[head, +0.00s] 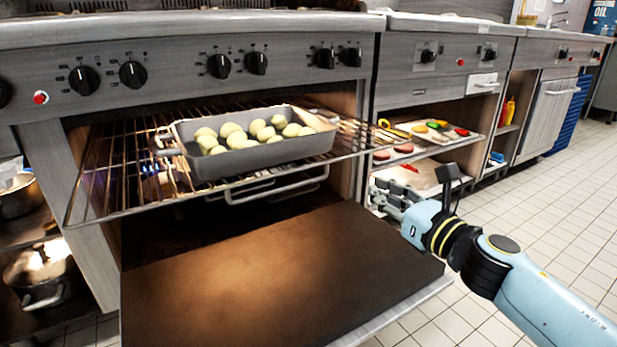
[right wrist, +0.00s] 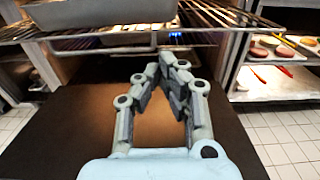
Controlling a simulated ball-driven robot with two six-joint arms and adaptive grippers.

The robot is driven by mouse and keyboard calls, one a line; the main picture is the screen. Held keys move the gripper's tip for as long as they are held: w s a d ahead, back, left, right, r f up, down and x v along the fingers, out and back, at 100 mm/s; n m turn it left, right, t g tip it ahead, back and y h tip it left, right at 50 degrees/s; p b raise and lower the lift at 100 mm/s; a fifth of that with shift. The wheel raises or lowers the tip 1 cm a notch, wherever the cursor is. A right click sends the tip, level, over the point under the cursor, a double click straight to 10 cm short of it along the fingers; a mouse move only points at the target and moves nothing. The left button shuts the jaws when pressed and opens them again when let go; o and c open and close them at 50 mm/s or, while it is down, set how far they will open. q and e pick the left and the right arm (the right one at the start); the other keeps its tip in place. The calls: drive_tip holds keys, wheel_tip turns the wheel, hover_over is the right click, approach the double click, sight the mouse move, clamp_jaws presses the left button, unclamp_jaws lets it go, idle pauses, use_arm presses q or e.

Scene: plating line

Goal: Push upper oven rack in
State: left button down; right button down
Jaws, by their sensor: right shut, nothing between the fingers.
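The upper oven rack (head: 112,208) is pulled part way out of the oven, its front edge jutting over the lowered door (head: 270,270). A grey roasting pan (head: 262,158) with several pale round pieces of food sits on it. My right gripper (head: 380,192) is shut and empty, to the right of the rack's front edge and above the door's right side. In the right wrist view the shut fingers (right wrist: 168,62) point toward the oven, with the rack (right wrist: 215,22) above and beyond them. They appear apart from the rack. My left gripper is not in view.
Right of the oven, open shelves (head: 440,135) hold colourful food on trays. Pots (head: 40,275) stand on shelves at the left. The tiled floor (head: 540,210) at right is clear.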

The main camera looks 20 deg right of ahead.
sight(332, 161)
drive_tip(key=x, duration=1.1)
drive_tip(key=shift+w+a, duration=0.1)
drive_tip(key=shift+w, duration=0.1)
drive_tip(key=shift+w+a+b, duration=0.1)
drive_tip(key=shift+w+b, duration=0.25)
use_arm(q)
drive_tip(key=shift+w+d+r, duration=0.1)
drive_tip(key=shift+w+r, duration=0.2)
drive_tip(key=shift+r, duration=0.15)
use_arm(e)
drive_tip(key=shift+w+a, duration=0.1)
drive_tip(key=shift+w, duration=0.3)
drive_tip(key=shift+r, duration=0.1)
